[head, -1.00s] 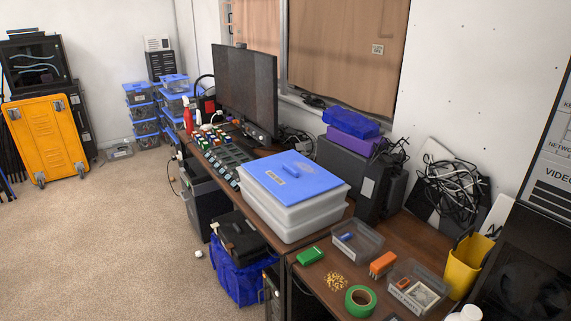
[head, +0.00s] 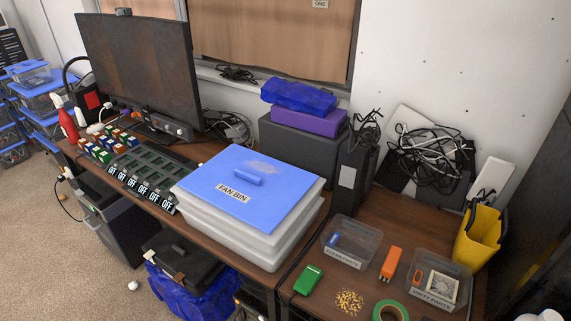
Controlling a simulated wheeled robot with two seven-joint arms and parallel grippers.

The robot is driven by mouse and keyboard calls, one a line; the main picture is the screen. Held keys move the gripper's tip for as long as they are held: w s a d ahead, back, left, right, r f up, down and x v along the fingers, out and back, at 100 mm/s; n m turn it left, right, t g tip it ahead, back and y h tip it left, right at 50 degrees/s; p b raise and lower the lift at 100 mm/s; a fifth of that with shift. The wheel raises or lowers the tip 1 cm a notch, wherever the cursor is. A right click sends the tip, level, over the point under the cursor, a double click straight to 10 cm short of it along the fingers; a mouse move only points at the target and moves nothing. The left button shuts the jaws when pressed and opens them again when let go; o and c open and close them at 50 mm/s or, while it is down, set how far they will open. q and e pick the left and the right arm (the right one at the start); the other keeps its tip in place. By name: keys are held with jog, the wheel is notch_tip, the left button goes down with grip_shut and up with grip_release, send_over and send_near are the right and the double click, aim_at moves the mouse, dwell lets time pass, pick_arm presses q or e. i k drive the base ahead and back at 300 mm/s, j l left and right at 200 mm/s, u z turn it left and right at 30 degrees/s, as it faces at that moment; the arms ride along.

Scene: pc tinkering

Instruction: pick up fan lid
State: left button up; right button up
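The fan lid (head: 248,187) is a flat blue lid with a small raised handle (head: 248,179) in its middle and a label reading FAN BIN near its front edge. It lies on top of the white fan bin (head: 240,236), which stands at the right end of the long brown desk. The lid looks seated on the bin, and nothing lies on it. Neither of my grippers shows in the head view.
A board with OFF labels (head: 143,189) is left of the bin, below a monitor (head: 140,75). A dark grey box (head: 310,150) stands behind it. Right are a clear box (head: 350,243), a green item (head: 308,279), an orange item (head: 390,264) and a yellow bin (head: 478,237).

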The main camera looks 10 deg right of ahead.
aim_at(257, 189)
jog(key=i+j+z, duration=0.4)
jog(key=j, duration=0.15)
jog(key=j+z, duration=0.2)
jog(key=i+j+z, duration=0.2)
jog(key=j, duration=0.2)
